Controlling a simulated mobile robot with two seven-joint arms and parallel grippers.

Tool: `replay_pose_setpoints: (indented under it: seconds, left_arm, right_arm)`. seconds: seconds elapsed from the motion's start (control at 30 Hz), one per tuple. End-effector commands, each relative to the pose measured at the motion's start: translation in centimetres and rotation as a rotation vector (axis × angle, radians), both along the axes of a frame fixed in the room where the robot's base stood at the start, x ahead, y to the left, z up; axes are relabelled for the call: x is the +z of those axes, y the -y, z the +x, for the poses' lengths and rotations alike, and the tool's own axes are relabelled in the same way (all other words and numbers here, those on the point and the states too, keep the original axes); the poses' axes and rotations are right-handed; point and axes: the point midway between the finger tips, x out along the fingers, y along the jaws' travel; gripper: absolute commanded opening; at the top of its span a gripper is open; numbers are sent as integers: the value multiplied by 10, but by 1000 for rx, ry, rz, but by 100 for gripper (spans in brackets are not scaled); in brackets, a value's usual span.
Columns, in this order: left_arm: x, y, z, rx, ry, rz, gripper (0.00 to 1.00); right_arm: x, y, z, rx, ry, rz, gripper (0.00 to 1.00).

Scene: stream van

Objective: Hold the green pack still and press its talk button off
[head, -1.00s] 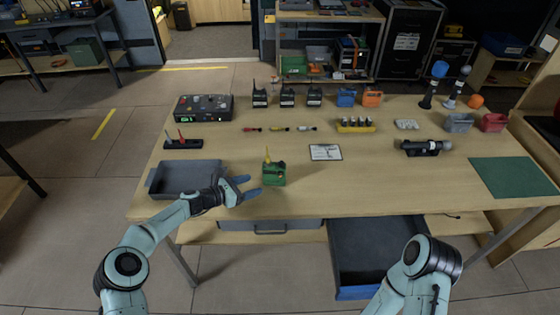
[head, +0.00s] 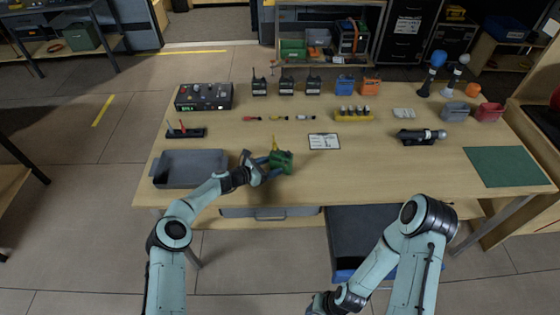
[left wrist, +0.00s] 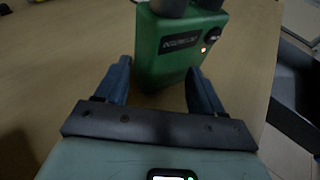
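The green pack (head: 281,161) stands on the table near its front edge, with a yellow antenna at its top left. I cannot tell which part is the talk button. My left gripper (head: 272,163) is at the pack, its blue fingers (left wrist: 160,80) apart on either side of the pack's lower part. A firm grip does not show. My right gripper (head: 318,303) is low at the bottom edge, in front of the table, its fingers unclear.
A grey tray (head: 190,178) lies left of the pack, and a white card (head: 323,141) lies to its right. Several dark radios (head: 286,86) stand in the back row.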

Motion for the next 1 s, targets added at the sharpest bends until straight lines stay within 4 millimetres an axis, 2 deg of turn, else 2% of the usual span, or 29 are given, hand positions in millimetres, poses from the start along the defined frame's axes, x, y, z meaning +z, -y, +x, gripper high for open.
replay_pose_setpoints:
  seconds: [0.4,0.43,0.6,0.63,0.77,0.8,0.87,1.0]
  left_arm:
    - [-5,5,2,-1,-2,1,67]
    - [-5,5,2,-1,-2,1,62]
    - [-4,5,2,-1,-2,1,6]
    - [-4,5,2,-1,-2,1,0]
    - [-4,5,2,-1,-2,1,0]
    - [-4,5,2,-1,-2,1,4]
    - [-4,5,2,-1,-2,1,24]
    - [-4,5,2,0,-2,1,69]
  right_arm:
    - [2,0,3,0,3,0,36]
    - [2,0,3,0,3,0,36]
    - [2,0,3,0,3,0,36]
    - [2,0,3,0,3,0,36]
    - [2,0,3,0,3,0,36]
    - [2,0,3,0,3,0,36]
    - [2,0,3,0,3,0,36]
    - [2,0,3,0,3,0,36]
